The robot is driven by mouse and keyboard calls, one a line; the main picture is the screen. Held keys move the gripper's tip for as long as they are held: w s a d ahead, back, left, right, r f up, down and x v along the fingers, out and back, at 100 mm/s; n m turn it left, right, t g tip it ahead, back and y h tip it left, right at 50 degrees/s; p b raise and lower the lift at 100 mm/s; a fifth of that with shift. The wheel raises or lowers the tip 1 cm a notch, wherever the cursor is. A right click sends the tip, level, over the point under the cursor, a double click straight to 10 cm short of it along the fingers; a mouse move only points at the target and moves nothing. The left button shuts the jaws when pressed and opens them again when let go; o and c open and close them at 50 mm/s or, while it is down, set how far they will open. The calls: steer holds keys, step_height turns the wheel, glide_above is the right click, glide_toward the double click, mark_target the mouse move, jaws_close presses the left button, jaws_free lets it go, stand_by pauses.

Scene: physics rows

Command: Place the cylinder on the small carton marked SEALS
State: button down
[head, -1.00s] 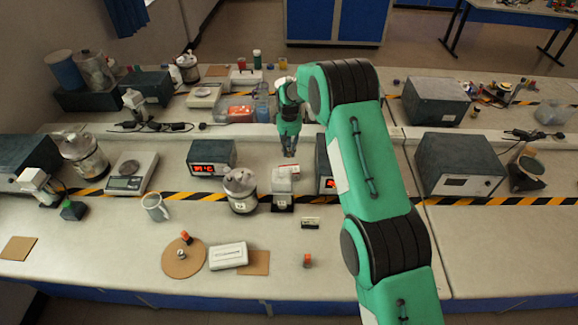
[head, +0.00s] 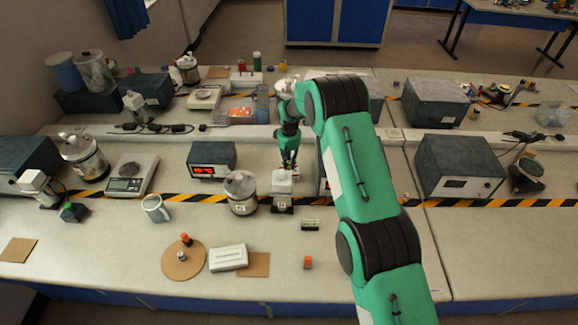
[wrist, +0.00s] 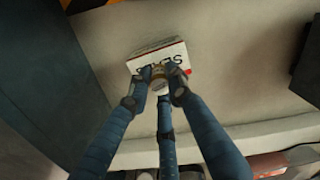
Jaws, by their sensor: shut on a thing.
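The small white carton marked SEALS (wrist: 150,56) shows in the wrist view just beyond my fingertips, with black lettering and a red patch at one corner. In the head view the carton (head: 283,178) stands on the bench below my gripper (head: 289,164). My gripper is shut on the pale cylinder (wrist: 160,82), held between the fingers. The cylinder overlaps the carton's near edge in the wrist view. I cannot tell whether the two touch. In the head view the fingers hide most of the cylinder.
A display box (head: 211,159) stands left of the carton, and another is partly behind my arm at right. A lidded jar (head: 240,192) is close at left. A raised ledge (head: 240,131) runs behind. The front bench holds a cork disc (head: 184,265) and a white case (head: 229,257).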

mark_target(289, 162)
steer(key=shift+f, duration=0.8)
steer(key=shift+f, duration=0.1)
steer(key=c, duration=1.6)
jaws_free()
step_height(289, 162, up, 12)
steer(key=shift+r, duration=0.1)
